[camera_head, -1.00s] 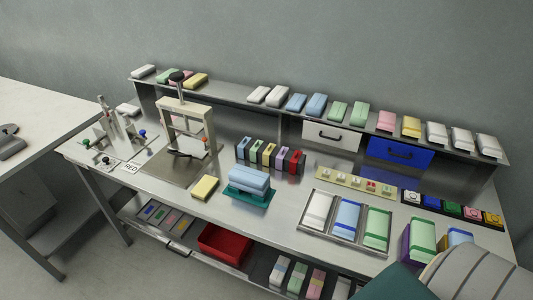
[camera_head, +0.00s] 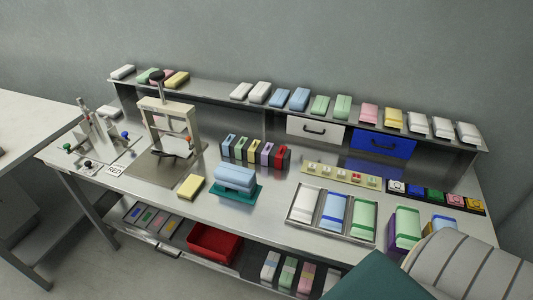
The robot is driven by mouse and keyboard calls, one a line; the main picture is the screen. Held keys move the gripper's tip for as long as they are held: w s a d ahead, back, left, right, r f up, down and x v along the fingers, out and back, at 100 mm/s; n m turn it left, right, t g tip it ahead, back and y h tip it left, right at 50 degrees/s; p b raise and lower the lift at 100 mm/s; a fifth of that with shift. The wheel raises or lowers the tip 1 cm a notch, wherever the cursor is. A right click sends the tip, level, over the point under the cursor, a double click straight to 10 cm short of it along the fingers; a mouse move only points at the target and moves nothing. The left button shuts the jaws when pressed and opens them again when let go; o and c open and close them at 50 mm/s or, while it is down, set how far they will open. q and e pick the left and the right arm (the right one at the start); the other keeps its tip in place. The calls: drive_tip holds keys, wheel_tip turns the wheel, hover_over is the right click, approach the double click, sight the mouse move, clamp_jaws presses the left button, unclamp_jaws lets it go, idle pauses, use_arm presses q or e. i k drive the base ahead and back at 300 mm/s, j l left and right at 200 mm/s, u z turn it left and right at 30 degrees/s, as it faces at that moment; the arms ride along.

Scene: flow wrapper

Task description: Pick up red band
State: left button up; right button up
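I cannot single out a red band with certainty. A red slotted block (camera_head: 282,159) stands at the right end of a row of coloured slotted blocks (camera_head: 247,149) at mid-table. A small red piece sits on a pale yellow strip (camera_head: 340,175) to the right of that row, too small to make out. A white card reading "RED" (camera_head: 114,170) lies at the left front of the table. Neither of my grippers is in view.
A frame press (camera_head: 165,122) stands at the left. A teal stand (camera_head: 237,192) holds blue packs, beside a yellow block (camera_head: 191,187). A three-part tray (camera_head: 291,217) of packs lies at front right. A red bin (camera_head: 213,244) is on the lower shelf. A raised back shelf carries several packs.

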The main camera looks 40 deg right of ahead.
sight(281, 152)
drive_tip(key=z, duration=1.3)
